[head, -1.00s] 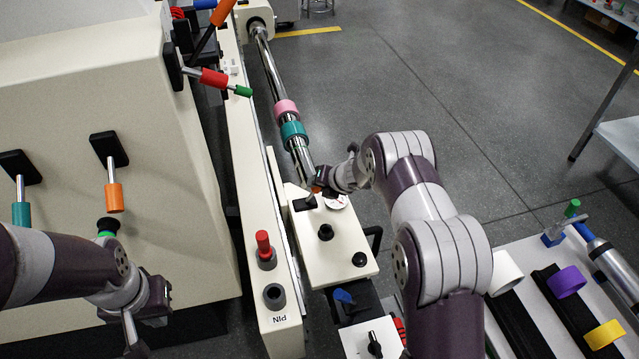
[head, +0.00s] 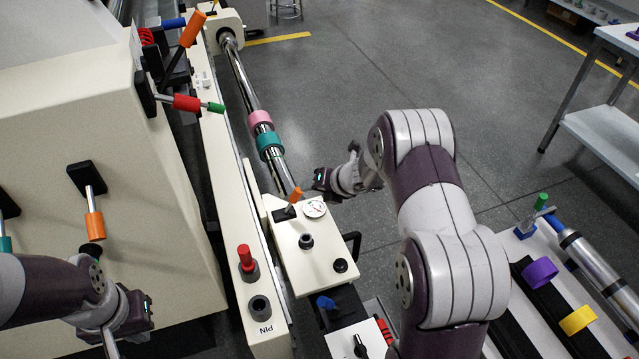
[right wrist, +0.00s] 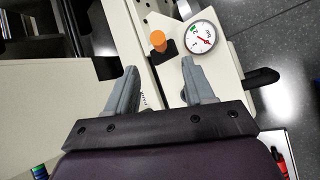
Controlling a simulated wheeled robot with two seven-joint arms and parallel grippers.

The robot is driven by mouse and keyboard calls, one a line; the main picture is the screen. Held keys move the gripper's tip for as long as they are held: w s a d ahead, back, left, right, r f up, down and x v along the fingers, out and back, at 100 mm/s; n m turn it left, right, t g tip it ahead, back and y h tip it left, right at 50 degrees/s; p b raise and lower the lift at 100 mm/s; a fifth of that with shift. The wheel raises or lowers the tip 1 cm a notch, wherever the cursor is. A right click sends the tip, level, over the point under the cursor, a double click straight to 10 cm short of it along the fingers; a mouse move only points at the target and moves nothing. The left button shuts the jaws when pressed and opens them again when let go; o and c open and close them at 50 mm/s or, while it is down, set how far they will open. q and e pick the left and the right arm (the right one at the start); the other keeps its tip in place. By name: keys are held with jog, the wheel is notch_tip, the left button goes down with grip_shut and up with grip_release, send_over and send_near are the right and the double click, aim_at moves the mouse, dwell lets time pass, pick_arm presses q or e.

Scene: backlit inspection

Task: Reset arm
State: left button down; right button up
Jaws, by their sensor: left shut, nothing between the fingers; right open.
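A small orange-knobbed lever (head: 294,196) stands on the cream box at the end of the chrome rod, beside a round dial gauge (head: 315,209). My right gripper (head: 314,186) is just beyond and right of the lever, apart from it. In the right wrist view the orange knob (right wrist: 158,40) and the gauge (right wrist: 200,37) lie ahead of the two grey fingers (right wrist: 156,78), which are spread with nothing between them. My left gripper (head: 110,345) is shut and empty at the lower left, in front of the cream cabinet. Its tips are near the picture's bottom edge.
The chrome rod (head: 243,80) carries a pink ring (head: 259,118) and a teal ring (head: 269,140). A red peg (head: 246,257) stands on the long rail. A bench with coloured rings (head: 540,272) is lower right. Open floor lies beyond.

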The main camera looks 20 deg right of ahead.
jog(key=shift+s+d+r, duration=0.1)
jog(key=shift+s+r, duration=0.15)
dwell(0.3)
